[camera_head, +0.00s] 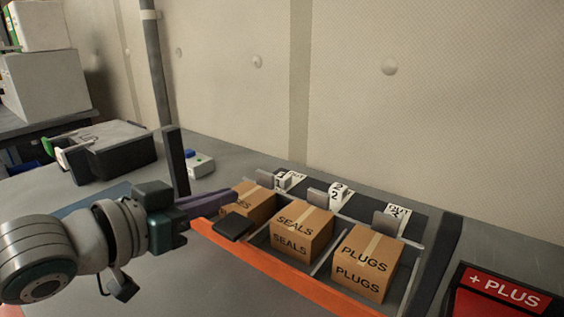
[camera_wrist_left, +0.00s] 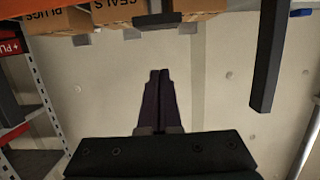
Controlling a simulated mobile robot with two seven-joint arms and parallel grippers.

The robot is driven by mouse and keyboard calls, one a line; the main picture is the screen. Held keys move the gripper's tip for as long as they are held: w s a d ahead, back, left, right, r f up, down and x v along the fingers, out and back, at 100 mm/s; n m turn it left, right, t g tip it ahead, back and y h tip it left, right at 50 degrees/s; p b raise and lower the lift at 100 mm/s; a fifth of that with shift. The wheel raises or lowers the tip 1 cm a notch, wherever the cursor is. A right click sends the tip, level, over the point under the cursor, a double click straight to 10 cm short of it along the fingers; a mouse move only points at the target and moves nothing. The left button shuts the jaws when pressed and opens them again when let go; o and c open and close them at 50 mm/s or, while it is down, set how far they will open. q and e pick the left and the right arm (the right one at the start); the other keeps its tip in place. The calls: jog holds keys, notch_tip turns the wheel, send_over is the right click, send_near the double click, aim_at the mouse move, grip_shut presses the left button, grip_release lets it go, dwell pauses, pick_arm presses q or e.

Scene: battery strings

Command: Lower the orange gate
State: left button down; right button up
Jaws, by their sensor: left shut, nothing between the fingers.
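The orange gate (camera_head: 270,262) is a long bar running across the front of the box lanes. A flat black handle (camera_head: 233,228) sticks out near its left end. Three cardboard boxes stand behind the bar: a partly hidden box (camera_head: 254,203), the SEALS box (camera_head: 302,233) and the PLUGS box (camera_head: 364,264). My left gripper (camera_head: 228,197) reaches in from the left, its purple fingers behind and above the handle in the picture. In the left wrist view the fingers (camera_wrist_left: 159,76) are together and empty, below a dark block (camera_wrist_left: 156,20); contact is unclear. My right gripper is out of view.
A black post (camera_head: 176,160) stands just beyond my left gripper. A white device (camera_head: 199,166) and a dark case (camera_head: 107,150) lie behind it. Numbered tags (camera_head: 338,195) stand behind the boxes. A red PLUS bin (camera_head: 507,290) is at the right.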

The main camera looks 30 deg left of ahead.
pick_arm(q)
jog(key=v, duration=0.9)
jog(key=shift+s+f+p, duration=0.2)
jog(key=shift+s+p, duration=0.1)
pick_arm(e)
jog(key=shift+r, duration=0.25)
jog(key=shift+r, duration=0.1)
pick_arm(q)
jog(key=s+d+r+m+g+p, duration=0.1)
jog(key=s+d+r+g+p, duration=0.1)
jog(key=s+d+g+p, duration=0.85)
notch_tip(320, 180, up, 36)
jog(key=g+p, duration=0.1)
jog(key=p, duration=3.3)
jog(key=shift+s+y, duration=0.4)
jog(key=shift+s, duration=0.05)
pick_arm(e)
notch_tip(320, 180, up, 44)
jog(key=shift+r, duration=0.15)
pick_arm(q)
jog(key=shift+d, duration=0.1)
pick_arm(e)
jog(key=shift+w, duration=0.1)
